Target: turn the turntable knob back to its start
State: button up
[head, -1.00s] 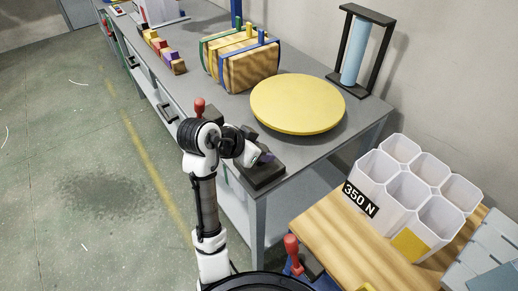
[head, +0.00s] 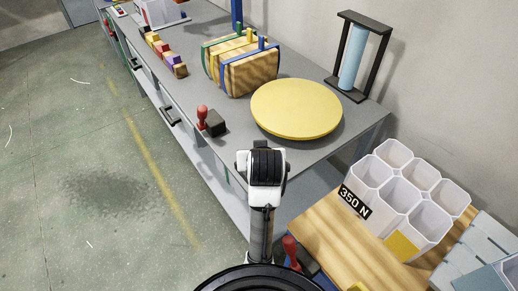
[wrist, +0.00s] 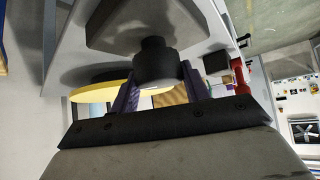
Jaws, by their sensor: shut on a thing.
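The yellow round turntable (head: 296,108) lies flat on the grey bench at its near right end. It also shows in the wrist view (wrist: 98,90), at left behind the fingers. A black round knob (wrist: 155,58) stands out from a dark block (wrist: 140,22) in the wrist view. My gripper (wrist: 159,80) has its two purple fingers on either side of the knob, shut on it. In the head view, my arm hides the gripper, the knob and its block.
A red-handled stamp (head: 202,114) and a black block (head: 215,124) sit near the bench edge, left of my arm. A wooden rack (head: 250,70) and a black frame with a blue cylinder (head: 353,58) stand behind. White hexagonal bins (head: 408,190) stand on a wooden top at right.

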jog(key=n+y+p, duration=0.3)
jog(key=shift+r+n+g, duration=0.15)
jog(key=shift+n+g, duration=0.25)
jog(key=shift+n+g+y+p, duration=0.3)
jog(key=shift+n+y+p, duration=0.3)
jog(key=shift+n+p, duration=0.3)
jog(key=o, duration=1)
jog(key=shift+f, duration=0.2)
jog(key=shift+r, duration=0.1)
